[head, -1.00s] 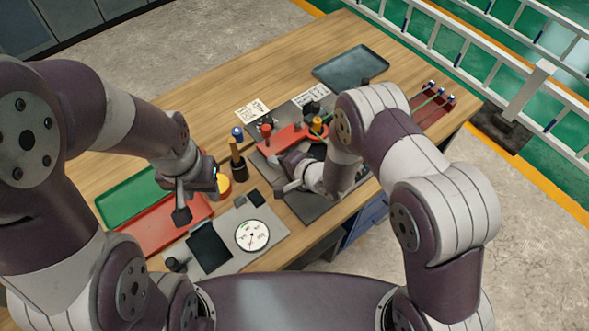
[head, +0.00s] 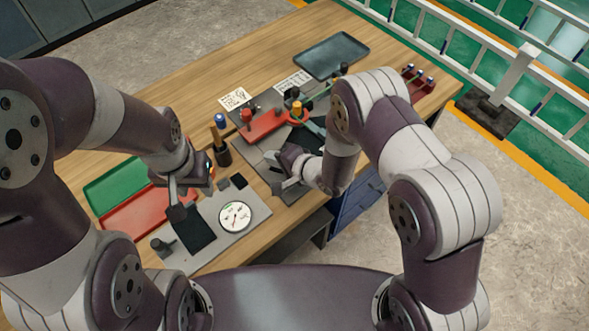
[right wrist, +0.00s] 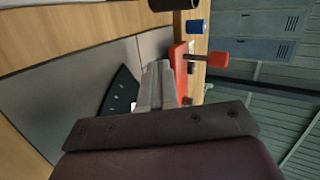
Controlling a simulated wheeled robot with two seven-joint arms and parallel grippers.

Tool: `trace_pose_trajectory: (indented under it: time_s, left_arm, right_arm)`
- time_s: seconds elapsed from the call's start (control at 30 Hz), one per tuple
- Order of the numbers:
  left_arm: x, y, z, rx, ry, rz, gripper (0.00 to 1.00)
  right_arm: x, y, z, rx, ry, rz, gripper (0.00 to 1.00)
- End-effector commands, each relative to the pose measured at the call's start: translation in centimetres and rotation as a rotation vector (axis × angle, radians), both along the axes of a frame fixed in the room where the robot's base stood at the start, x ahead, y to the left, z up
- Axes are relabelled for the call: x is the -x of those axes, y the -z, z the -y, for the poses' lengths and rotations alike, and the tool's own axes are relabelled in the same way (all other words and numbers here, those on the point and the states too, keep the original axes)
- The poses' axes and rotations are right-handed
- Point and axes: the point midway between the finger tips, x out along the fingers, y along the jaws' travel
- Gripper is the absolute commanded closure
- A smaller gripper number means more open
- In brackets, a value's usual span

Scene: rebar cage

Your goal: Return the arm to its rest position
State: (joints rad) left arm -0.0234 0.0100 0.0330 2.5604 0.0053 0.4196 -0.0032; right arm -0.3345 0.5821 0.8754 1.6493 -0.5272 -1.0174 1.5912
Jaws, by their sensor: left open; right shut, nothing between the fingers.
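My left gripper (head: 178,201) hangs at the left over the grey board, in front of the red tray (head: 150,216). Its fingers point down and look empty. My right gripper (head: 279,177) is low over the dark grey plate in the middle of the table. Its fingers also show in the right wrist view (right wrist: 157,85), pressed together with nothing between them.
The wooden table (head: 190,95) holds a green tray (head: 118,186), a round dial (head: 235,217), a dark cup with tools (head: 223,154), a dark tray (head: 331,55) and a red rack (head: 417,84). A white railing (head: 470,55) stands at right.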

Motion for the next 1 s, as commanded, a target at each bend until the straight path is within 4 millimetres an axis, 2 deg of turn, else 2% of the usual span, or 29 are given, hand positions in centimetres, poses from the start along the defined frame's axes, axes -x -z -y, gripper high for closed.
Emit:
trace_pose_trajectory:
  time_s: [0.2,0.4,0.6,0.67,0.73,0.77,0.8,0.87,0.9,0.97,1.0]
  left_arm:
    - [0.0,0.6,0.0,0.0,0.0,0.0,0.57]
    - [0.0,0.7,0.0,0.0,0.0,0.0,0.57]
    - [0.0,0.7,0.0,0.0,0.0,0.0,0.57]
    - [0.0,0.7,0.0,0.0,0.0,0.0,0.57]
    - [0.0,0.7,0.0,0.0,0.0,0.0,0.57]
    - [0.0,0.6,0.0,0.0,0.0,0.0,0.57]
    - [0.0,0.6,0.0,0.0,0.0,0.0,0.57]
    - [0.0,0.6,0.0,0.0,0.0,0.0,0.57]
    - [0.0,0.6,0.0,0.0,0.0,0.0,0.57]
    - [0.0,0.7,0.0,0.0,0.0,0.0,0.57]
    - [0.0,0.7,0.0,0.0,0.0,0.0,0.57]
  right_arm:
    - [3.1,-2.2,2.5,0.0,0.001,0.0,1.0]
    - [5.0,-3.5,4.0,0.0,0.001,0.0,1.0]
    - [5.3,-3.7,4.2,0.021,-0.017,0.018,1.0]
    - [5.7,-2.6,4.8,0.125,-0.066,0.041,1.0]
    - [7.6,0.4,7.3,0.385,-0.17,0.019,1.0]
    - [8.3,1.1,8.8,0.519,-0.231,0.006,1.0]
    - [9.1,1.1,11.1,0.691,-0.32,-0.022,1.0]
    - [10.5,-0.3,14.8,0.898,-0.458,-0.091,1.0]
    - [11.8,-1.9,16.9,0.991,-0.552,-0.149,1.0]
    - [14.2,-4.9,19.3,1.059,-0.674,-0.235,1.0]
    - [15.7,-7.2,20.4,1.067,-0.731,-0.282,1.0]
